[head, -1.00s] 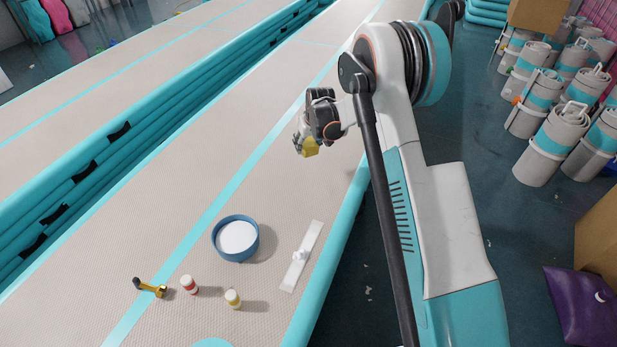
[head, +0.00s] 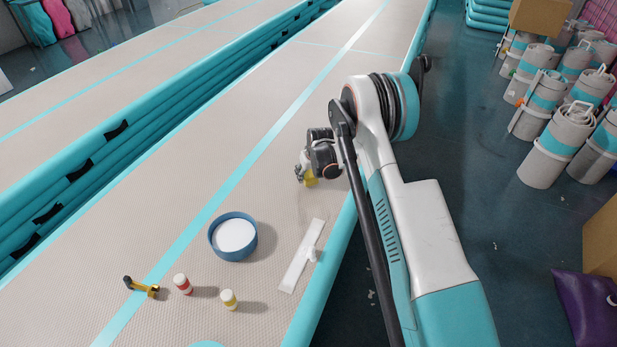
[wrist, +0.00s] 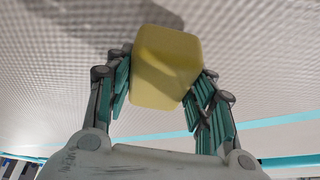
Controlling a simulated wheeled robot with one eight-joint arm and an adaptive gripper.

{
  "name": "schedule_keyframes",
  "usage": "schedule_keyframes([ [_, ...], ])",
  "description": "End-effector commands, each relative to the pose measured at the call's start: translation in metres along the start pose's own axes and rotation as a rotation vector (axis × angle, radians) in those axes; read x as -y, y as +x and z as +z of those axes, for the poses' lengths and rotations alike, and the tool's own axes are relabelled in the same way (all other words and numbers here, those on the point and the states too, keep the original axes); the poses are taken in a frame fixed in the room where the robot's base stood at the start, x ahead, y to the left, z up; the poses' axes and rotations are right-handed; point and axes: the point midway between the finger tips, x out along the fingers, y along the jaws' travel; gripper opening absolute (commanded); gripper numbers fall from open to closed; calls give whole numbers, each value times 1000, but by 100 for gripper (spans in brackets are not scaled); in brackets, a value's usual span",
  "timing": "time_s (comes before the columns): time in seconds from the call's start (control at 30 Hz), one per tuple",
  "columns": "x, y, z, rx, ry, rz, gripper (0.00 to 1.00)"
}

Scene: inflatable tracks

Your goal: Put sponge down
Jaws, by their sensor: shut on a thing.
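A yellow sponge (wrist: 166,67) is held between the two fingers of my gripper (wrist: 160,85) in the wrist view, one finger pad on each side. A shadow lies on the track surface behind the sponge in the wrist view. I cannot tell whether the sponge touches the track.
Nearer me on the track are a blue round container (head: 233,257), a white strip (head: 302,258), a red-and-white bottle (head: 182,284), a yellow-and-white bottle (head: 229,299) and a yellow-and-black tool (head: 141,287). The track around and beyond my gripper is clear. Rolled mats (head: 553,145) stand on the floor at right.

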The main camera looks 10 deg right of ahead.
Motion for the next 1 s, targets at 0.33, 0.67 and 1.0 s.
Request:
schedule_keyframes([
  [0.33,0,8,3,0,0,0,27],
  [0.67,0,10,4,0,0,0,70],
  [1.0,0,0,2,0,0,0,70],
])
